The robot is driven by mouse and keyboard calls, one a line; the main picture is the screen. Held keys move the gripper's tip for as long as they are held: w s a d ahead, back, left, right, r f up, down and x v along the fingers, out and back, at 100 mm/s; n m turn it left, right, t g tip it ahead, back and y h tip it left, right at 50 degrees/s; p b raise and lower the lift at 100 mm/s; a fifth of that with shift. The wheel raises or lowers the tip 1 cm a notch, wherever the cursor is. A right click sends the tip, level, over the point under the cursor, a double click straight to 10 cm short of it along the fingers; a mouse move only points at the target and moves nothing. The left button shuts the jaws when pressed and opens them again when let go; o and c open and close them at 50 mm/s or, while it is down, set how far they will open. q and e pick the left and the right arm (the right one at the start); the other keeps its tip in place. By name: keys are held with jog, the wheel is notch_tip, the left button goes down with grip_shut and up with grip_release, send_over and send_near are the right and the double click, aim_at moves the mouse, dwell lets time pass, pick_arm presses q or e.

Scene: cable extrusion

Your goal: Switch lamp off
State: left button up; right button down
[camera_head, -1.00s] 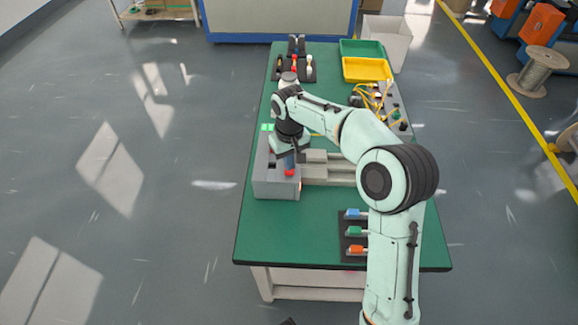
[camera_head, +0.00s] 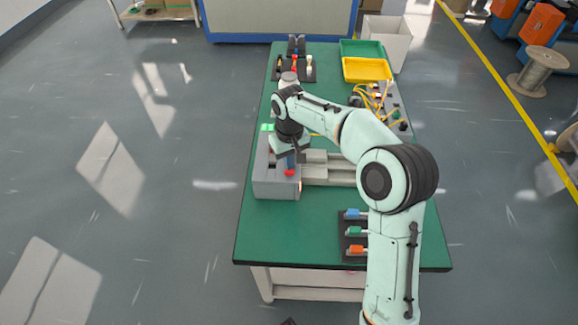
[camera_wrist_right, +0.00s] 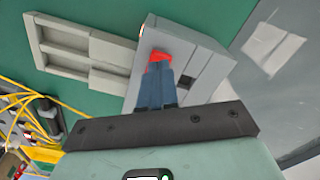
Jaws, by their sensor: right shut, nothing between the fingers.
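A grey box (camera_head: 266,184) stands on the near left part of the green table. A small red switch (camera_head: 289,173) shows on its top, and it also shows in the wrist view (camera_wrist_right: 155,60). My right gripper (camera_head: 291,167) points down at the box, its blue fingers together and empty. In the wrist view the fingertips (camera_wrist_right: 157,68) are right at the red switch and partly cover it; they look in contact, but I cannot be sure. A bright green piece (camera_head: 267,127) shows at the box's far end; I cannot tell if it is the lamp.
Grey rails (camera_head: 330,172) run right from the box. A dark rack (camera_head: 355,236) with coloured connectors lies at the near right. Yellow cables (camera_head: 378,98), a yellow tray (camera_head: 366,70) and a green tray (camera_head: 362,48) are farther back. The table's near left is clear.

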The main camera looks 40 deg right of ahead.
pick_arm(q)
jog(key=shift+s+f+b, duration=0.2)
jog(key=shift+f+b, duration=0.3)
jog(key=shift+f, duration=0.05)
pick_arm(e)
jog(key=shift+f, duration=1.05)
pick_arm(q)
jog(key=shift+r, duration=0.15)
pick_arm(e)
jog(key=shift+r, duration=0.1)
jog(key=shift+r+p, duration=2.65)
jog(key=shift+r, duration=0.85)
pick_arm(q)
notch_tip(320, 180, up, 6)
jog(key=w, duration=0.2)
jog(key=shift+w+f, duration=0.25)
pick_arm(e)
jog(key=shift+f, duration=0.1)
